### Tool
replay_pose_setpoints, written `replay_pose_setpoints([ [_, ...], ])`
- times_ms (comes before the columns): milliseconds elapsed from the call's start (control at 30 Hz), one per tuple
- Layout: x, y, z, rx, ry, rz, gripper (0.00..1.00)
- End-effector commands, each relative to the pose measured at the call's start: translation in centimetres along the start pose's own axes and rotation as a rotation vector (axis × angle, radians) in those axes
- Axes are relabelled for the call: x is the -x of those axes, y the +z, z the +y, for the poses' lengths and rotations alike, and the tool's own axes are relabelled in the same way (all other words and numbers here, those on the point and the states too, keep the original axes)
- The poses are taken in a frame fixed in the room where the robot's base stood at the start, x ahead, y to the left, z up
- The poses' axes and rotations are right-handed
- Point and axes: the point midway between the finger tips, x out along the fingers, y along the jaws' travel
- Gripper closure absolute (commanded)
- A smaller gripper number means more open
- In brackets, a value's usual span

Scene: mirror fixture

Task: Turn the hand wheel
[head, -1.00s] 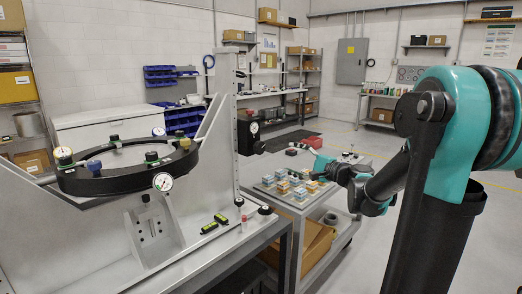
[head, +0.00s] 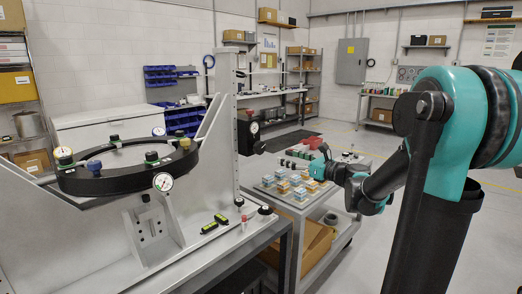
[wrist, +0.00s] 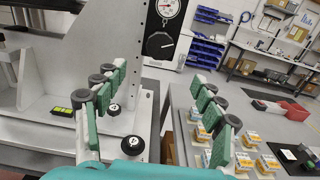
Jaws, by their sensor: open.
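The likely hand wheel (head: 258,147) is a small black round part sticking out below a dial gauge on a dark box, on the fixture's upright post. In the wrist view it appears as a black disc (wrist: 160,44) with a light mark, under the white dial. My gripper (head: 287,164) is right of the post over the cart, apart from the wheel. In the wrist view my gripper (wrist: 158,75) is open and empty, its green-padded fingers spread, with the gauge box ahead beyond the fingertips.
The fixture's black ring (head: 128,178) carries several knobs and dials. Two black knobs (wrist: 126,148) stand on the bench by the post, with a green-yellow level (wrist: 62,111) nearby. The cart (head: 272,191) below my gripper holds several small boxes (head: 298,186). A floor gap separates bench and cart.

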Motion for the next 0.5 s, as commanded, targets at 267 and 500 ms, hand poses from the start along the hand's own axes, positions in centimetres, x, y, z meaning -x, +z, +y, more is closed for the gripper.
replay_pose_setpoints([
  [267, -5.7, 0.0, 0.1, 0.002, 0.004, 0.000, 0.31],
  [500, -10.4, 0.0, 0.1, 0.002, 0.004, 0.000, 0.31],
])
